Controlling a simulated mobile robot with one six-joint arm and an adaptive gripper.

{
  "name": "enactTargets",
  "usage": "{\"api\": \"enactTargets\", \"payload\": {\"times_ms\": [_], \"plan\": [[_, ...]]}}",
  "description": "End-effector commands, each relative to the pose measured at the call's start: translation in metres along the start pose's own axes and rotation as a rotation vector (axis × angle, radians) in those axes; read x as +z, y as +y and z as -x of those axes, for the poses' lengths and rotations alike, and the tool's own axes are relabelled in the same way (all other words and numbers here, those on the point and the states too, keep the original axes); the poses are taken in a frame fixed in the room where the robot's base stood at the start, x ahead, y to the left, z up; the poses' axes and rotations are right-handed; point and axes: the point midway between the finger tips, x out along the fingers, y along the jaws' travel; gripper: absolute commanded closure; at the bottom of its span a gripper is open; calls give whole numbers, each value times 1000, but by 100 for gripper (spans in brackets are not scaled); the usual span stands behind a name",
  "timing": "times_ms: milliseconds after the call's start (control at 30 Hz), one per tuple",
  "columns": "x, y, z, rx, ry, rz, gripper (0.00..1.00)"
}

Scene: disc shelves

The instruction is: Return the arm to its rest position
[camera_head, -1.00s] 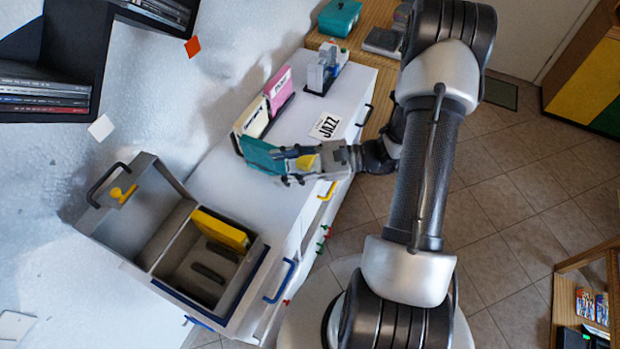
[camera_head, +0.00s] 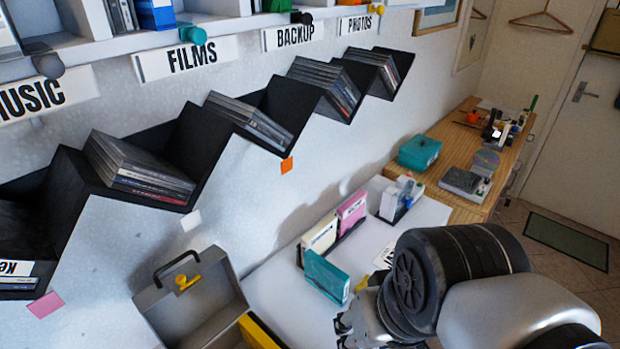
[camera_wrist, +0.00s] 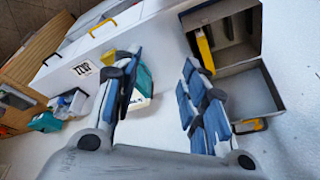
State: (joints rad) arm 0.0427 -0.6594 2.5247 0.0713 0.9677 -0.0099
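My gripper (camera_head: 350,322) is low in the head view, partly hidden by my arm, above the white cabinet top (camera_head: 272,283). In the wrist view my gripper (camera_wrist: 163,82) has its two padded fingers wide apart with nothing between them. A teal case (camera_head: 326,278) stands upright on the cabinet beside a cream case (camera_head: 319,238) and a pink case (camera_head: 351,213). The teal case also shows in the wrist view (camera_wrist: 145,80), partly behind one finger, and I cannot tell how far it is from that finger.
An open grey box (camera_head: 205,300) sits left of the cabinet top; its inside with a yellow case (camera_wrist: 204,50) shows in the wrist view. Stepped black shelves (camera_head: 190,140) with discs line the wall. A wooden desk (camera_head: 470,150) stands at the back right.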

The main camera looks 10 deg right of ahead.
Motion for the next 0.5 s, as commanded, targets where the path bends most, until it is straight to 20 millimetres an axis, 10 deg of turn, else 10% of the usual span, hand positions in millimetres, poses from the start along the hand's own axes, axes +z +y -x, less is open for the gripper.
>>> {"api": "enactTargets", "payload": {"times_ms": [500], "plan": [[-2,6,13,45,99,73,60]]}}
